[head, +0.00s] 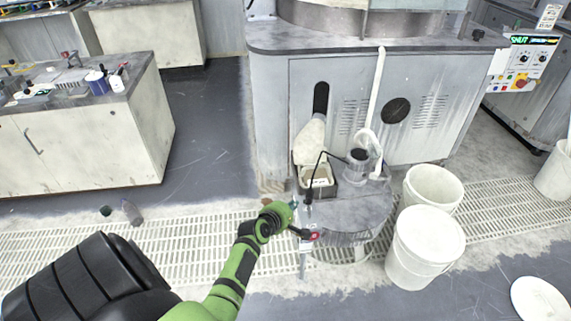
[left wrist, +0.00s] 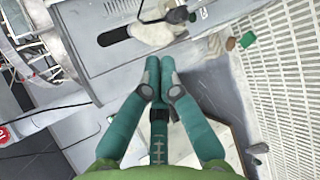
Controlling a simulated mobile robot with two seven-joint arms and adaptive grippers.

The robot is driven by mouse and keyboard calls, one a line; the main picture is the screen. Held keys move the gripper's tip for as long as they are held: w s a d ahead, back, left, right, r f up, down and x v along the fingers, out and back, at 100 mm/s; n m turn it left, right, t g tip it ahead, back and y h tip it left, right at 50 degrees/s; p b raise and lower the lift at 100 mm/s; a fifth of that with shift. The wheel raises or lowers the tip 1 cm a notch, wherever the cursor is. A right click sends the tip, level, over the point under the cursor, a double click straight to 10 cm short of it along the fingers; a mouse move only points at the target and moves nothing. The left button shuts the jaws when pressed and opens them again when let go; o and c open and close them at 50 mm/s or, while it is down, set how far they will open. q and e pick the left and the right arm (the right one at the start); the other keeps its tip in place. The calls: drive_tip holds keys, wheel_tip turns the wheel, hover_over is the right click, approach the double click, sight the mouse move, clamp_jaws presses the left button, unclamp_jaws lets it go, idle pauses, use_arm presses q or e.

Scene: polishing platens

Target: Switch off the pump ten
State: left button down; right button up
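A small grey cylindrical unit (head: 357,160), which may be the pump, stands on a round grey stand (head: 350,208) in the head view. A white hose and a black cable run by it. No number ten is legible. A small red part with a black bar (head: 313,236) shows at the stand's left front; a red disc (left wrist: 4,133) is at the left edge of the left wrist view. My left gripper (head: 293,204) is left of the stand. In the wrist view its teal fingers (left wrist: 159,64) are together with nothing seen between them. My right gripper is out of view.
A grey machine cabinet (head: 275,110) stands behind the stand. White buckets (head: 425,245) stand to its right. A control panel (head: 523,62) is at the upper right. A workbench (head: 85,140) is at the left. Floor grating (head: 210,232) runs across; bottles lie on the floor left.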

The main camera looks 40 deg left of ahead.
use_arm(q)
drive_tip(key=shift+a+v, duration=0.2)
drive_tip(key=shift+v, duration=1.65)
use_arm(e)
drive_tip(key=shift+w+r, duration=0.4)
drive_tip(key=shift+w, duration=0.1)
use_arm(q)
drive_tip(key=shift+r, duration=0.2)
drive_tip(key=shift+w, duration=0.1)
